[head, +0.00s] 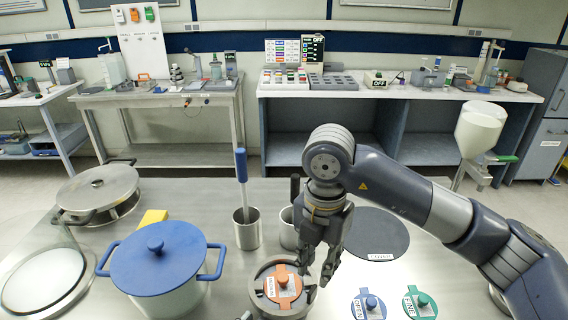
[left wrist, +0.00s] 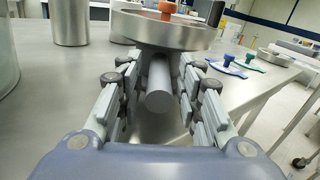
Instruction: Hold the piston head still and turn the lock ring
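A round metal piston head (head: 262,308) stands at the front of the steel table. An orange lock ring (head: 283,288) with a knob and a white label lies inside its rim. In the left wrist view the metal rim (left wrist: 165,30) sits on a grey stem, with the orange knob (left wrist: 167,8) above. My left gripper (left wrist: 160,75) has its fingers on both sides of the stem below the rim, with gaps visible. It does not show clearly in the head view. My right gripper (head: 317,277) points down, fingers apart, at the right side of the orange ring; whether it touches is unclear.
A blue-lidded pot (head: 165,260) stands left. Two metal cups, one (head: 246,230) holding a blue-handled tool, stand behind the ring. A dark round mat (head: 375,238) lies behind right. Blue (head: 369,305) and green (head: 420,303) labelled pieces lie right.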

